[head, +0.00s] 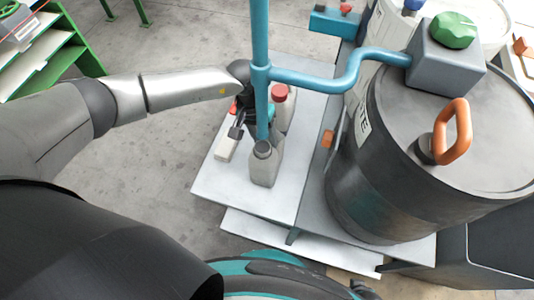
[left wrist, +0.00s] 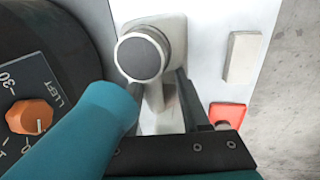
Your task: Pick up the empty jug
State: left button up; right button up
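A pale jug with a dark grey cap (head: 264,165) stands upright on the white platform (head: 222,182) in the head view. In the left wrist view the same jug (left wrist: 168,28) is seen from above, with its handle toward my gripper. A second jug, with a red cap (head: 280,93), stands behind it. Which jug is empty cannot be seen. My left gripper (head: 245,122) is behind the grey-capped jug, partly hidden by the teal pipe. In the left wrist view its fingers (left wrist: 160,90) are apart, on either side of the handle, without a visible grip. My right gripper is not in view.
A teal vertical pipe (head: 260,60) rises close beside my left gripper. A beige block (head: 226,149) lies left of the jugs, and a red piece (left wrist: 227,113) lies near the fingers. A large dark drum (head: 400,170) stands at right. The floor left of the platform is clear.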

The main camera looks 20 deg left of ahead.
pick_arm(q)
grip_shut()
dwell(0.7)
